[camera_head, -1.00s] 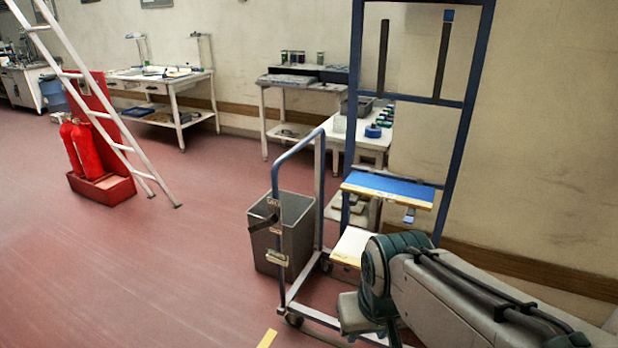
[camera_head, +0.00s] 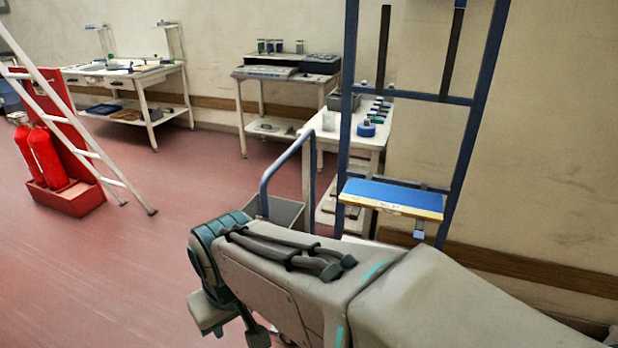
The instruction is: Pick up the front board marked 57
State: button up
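A board with a blue top and a pale yellow front edge (camera_head: 391,195) lies across the blue upright frame of a wheeled rack (camera_head: 470,130). Small dark marks show on its edge, but I cannot read a number. No board can be identified as 57. My arm crosses the lower middle and right of the view, in front of the rack's lower part.
A blue curved handle (camera_head: 268,186) and a grey bin (camera_head: 284,211) stand left of the rack, partly behind my arm. White worktables (camera_head: 140,77) line the wall. Red fire extinguishers (camera_head: 44,158) and a white ladder (camera_head: 85,140) stand at left. The red floor between is clear.

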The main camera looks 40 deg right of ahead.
aim_at(415, 203)
jog(key=z, duration=0.35)
jog(key=i, duration=1)
jog(key=z, duration=0.85)
jog(key=i, duration=0.35)
jog(key=z, duration=0.4)
